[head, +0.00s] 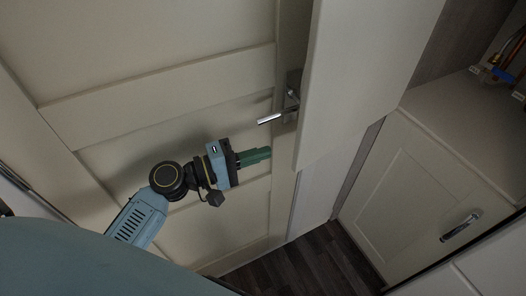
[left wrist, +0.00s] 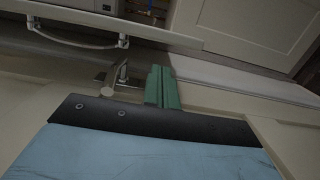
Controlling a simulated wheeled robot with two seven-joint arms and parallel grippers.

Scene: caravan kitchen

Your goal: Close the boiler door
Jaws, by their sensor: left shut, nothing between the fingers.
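The boiler door appears to be the pale open panel (head: 365,75) at the upper middle of the head view, standing out from the wall. In the left wrist view it seems to be the pale panel (left wrist: 165,37) across the top, seen nearly edge-on, with a bow handle (left wrist: 122,42). My left gripper (head: 268,154) has green fingers, shut and empty, pointing right just left of the panel's lower edge. The fingers also show in the left wrist view (left wrist: 161,72), below the panel. I cannot tell whether they touch it. My right gripper is not in view.
A cream panelled door (head: 150,90) with a metal lever handle (head: 270,118) lies behind my left arm. Pipes (head: 496,72) show in an open compartment at upper right, above a closed cabinet door (head: 420,190) with a handle (head: 461,226). Dark wooden floor (head: 315,265) is clear below.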

